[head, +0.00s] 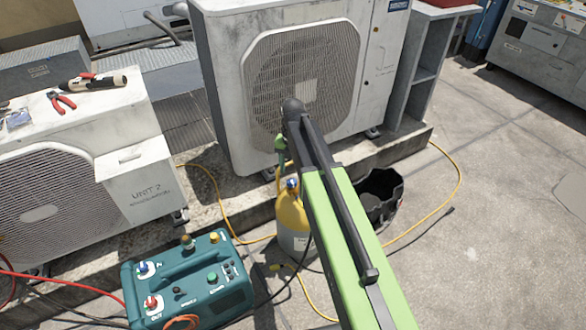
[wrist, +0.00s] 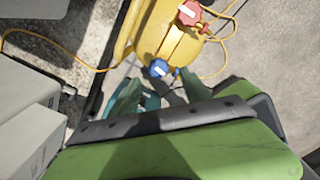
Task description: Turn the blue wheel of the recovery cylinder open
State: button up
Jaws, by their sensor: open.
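The recovery cylinder (head: 292,217) stands on the ground below my arm in the head view, yellow above and grey below. Its blue wheel (head: 292,184) shows at its top. In the wrist view the yellow cylinder (wrist: 160,38) fills the top middle, with a red wheel (wrist: 191,13) and the blue wheel (wrist: 159,68). My gripper (wrist: 159,86) is open, its green fingers on either side just below the blue wheel in the picture. I cannot tell whether they touch it. In the head view my gripper (head: 281,150) is partly hidden by my arm, above the cylinder.
A teal recovery machine (head: 188,283) with hoses stands at the lower left. A black bucket (head: 378,197) stands right of the cylinder. A condenser (head: 222,85) stands behind it. A yellow hose (head: 447,190) lies on the ground. Open floor is at the right.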

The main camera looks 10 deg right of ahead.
aim_at(293, 181)
notch_tip(293, 181, up, 12)
jog(key=p, duration=1)
jog(key=shift+w, duration=0.1)
